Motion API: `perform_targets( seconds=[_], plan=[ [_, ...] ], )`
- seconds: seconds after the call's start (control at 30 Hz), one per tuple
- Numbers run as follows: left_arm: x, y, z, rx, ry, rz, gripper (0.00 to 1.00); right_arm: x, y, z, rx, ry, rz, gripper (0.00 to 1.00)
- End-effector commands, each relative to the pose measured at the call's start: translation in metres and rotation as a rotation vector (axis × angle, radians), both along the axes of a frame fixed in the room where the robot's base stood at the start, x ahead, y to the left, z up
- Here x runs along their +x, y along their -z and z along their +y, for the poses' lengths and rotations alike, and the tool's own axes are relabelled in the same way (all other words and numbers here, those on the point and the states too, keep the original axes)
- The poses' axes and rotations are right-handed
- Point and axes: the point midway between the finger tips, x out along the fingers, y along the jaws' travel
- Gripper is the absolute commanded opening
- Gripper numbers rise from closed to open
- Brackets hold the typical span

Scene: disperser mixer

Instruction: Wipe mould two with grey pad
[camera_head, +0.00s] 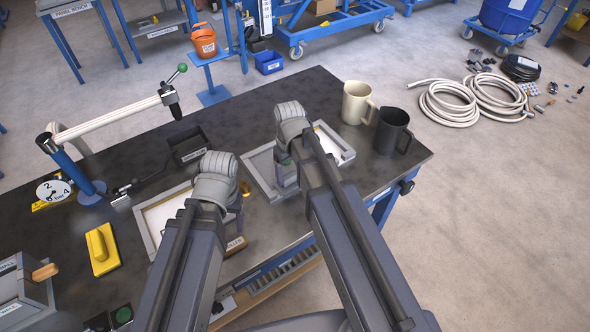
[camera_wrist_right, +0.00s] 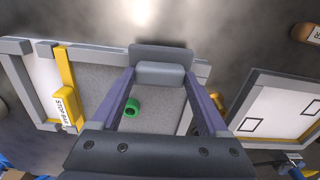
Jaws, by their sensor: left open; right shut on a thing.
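The right-hand mould (camera_head: 343,156) is a grey-framed tray, with a white strip at its right and a grey area over the rest. It also shows in the right wrist view (camera_wrist_right: 205,72). My right gripper (camera_wrist_right: 160,84) is shut on the grey pad (camera_wrist_right: 163,54) over this mould; contact with the surface cannot be told. In the head view the right gripper (camera_head: 286,172) is partly behind its arm. The left-hand mould (camera_head: 143,224) has a white inside and also shows in the wrist view (camera_wrist_right: 285,108). My left gripper (camera_head: 236,208) is open near its right side, mostly hidden.
A yellow labelled tool (camera_wrist_right: 66,112) lies across the right-hand mould. A green round thing (camera_wrist_right: 132,106) shows between my fingers. A cream mug (camera_head: 356,102) and dark mug (camera_head: 391,130) stand beyond the mould. A yellow float (camera_head: 101,250) and black bin (camera_head: 188,147) are to the left.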

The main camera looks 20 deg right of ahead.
Motion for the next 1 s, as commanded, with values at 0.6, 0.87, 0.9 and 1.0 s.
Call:
perform_targets(
  seconds=[0.6, 0.87, 0.9, 1.0],
  plan=[
    [0.0, -0.03, 0.0, 0.0, 0.0, 0.0, 0.66, 0.001, -0.03, -0.001, -0.003, 0.001, -0.001, 0.33],
    [0.0, -0.055, 0.0, 0.0, 0.0, 0.0, 0.66, 0.001, -0.055, -0.001, -0.003, 0.001, -0.001, 0.33],
    [0.0, -0.058, 0.0, 0.0, 0.0, 0.0, 0.66, 0.001, -0.058, -0.001, -0.003, 0.001, -0.001, 0.33],
    [0.0, -0.062, 0.0, 0.0, 0.0, 0.0, 0.66, 0.001, -0.062, -0.001, -0.003, 0.001, -0.001, 0.33]
  ],
)
